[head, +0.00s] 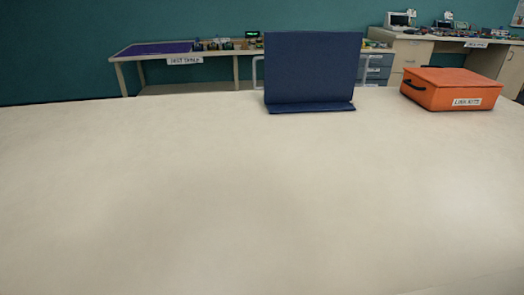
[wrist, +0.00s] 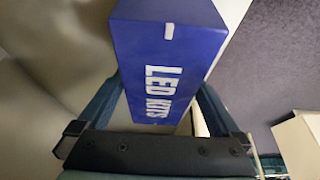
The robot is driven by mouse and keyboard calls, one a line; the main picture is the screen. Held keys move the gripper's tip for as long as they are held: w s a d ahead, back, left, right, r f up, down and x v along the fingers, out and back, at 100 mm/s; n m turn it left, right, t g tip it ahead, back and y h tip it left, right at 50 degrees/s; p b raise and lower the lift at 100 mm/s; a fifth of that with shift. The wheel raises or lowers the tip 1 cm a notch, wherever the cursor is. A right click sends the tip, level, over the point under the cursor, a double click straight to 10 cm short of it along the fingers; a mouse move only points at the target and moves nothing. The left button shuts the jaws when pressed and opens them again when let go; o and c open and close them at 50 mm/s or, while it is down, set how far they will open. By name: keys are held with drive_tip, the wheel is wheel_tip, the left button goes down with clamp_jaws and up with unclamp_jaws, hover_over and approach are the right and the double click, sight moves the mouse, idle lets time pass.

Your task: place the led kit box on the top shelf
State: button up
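The LED kit box (wrist: 185,30) is blue with white "LED KITS" lettering and fills the upper middle of the wrist view. My gripper (wrist: 160,92) has one finger against each side of the box and appears shut on it. The far end of the box runs out of the picture, and the fingertips are partly hidden by it. Neither the gripper nor this box shows in the head view. No top shelf can be made out in either view.
A wide pale table (head: 220,200) is mostly bare in front of me. A dark blue angled stand (head: 313,68) and an orange case (head: 452,87) with a handle and label stand at its far edge. Behind are a long bench (head: 150,60) and a desk with equipment (head: 410,45).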

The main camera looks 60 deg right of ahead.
idle(0.3)
drive_tip(key=shift+r, duration=0.3)
drive_tip(key=shift+s+d+r+p, duration=0.15)
drive_tip(key=shift+r+p, duration=0.3)
drive_tip(key=shift+r, duration=0.15)
drive_tip(key=s+d, duration=0.7)
drive_tip(key=s, duration=0.2)
drive_tip(key=shift+d+f, duration=0.25)
drive_tip(key=shift+d, duration=0.15)
drive_tip(key=shift+s, duration=0.1)
